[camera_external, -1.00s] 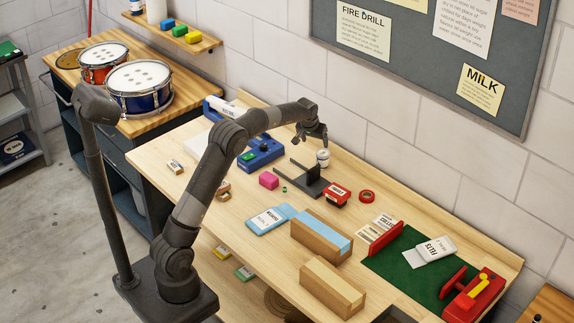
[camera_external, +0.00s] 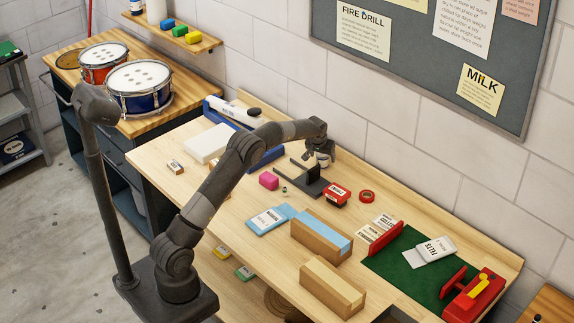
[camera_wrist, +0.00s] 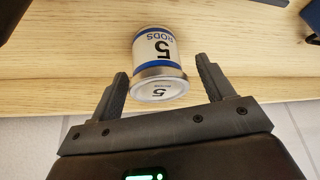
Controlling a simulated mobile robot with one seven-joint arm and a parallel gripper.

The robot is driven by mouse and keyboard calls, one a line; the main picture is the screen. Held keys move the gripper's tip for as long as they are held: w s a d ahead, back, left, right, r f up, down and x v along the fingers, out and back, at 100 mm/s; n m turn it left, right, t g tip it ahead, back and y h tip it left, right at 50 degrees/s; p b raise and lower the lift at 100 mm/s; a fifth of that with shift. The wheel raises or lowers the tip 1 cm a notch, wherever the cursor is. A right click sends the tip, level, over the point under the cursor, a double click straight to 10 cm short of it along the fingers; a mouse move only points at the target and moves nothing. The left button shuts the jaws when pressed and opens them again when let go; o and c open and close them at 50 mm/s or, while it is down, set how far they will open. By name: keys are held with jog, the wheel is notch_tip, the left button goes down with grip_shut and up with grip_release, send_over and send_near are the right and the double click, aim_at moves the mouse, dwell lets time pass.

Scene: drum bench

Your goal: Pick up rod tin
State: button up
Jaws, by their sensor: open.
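The rod tin (camera_wrist: 157,55) is a small cylinder with a white and blue label reading "RODS" and "5". In the wrist view its lid, also marked 5, faces the camera. My gripper (camera_wrist: 163,83) is open, with one finger on each side of the lid end and a visible gap to each. In the external view my gripper (camera_external: 318,158) is low over the bench near the back wall, and the tin is mostly hidden behind it.
A dark stand (camera_external: 311,184) is just in front of my gripper. A blue device (camera_external: 264,157) is to the left. The wooden bench (camera_external: 215,226) has bare room at front left.

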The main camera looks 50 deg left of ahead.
jog(key=x, duration=0.2)
jog(key=shift+w+f, duration=0.15)
jog(key=shift+f, duration=0.2)
jog(key=c, duration=0.9)
jog(key=shift+c, duration=0.5)
jog(key=shift+r, duration=0.15)
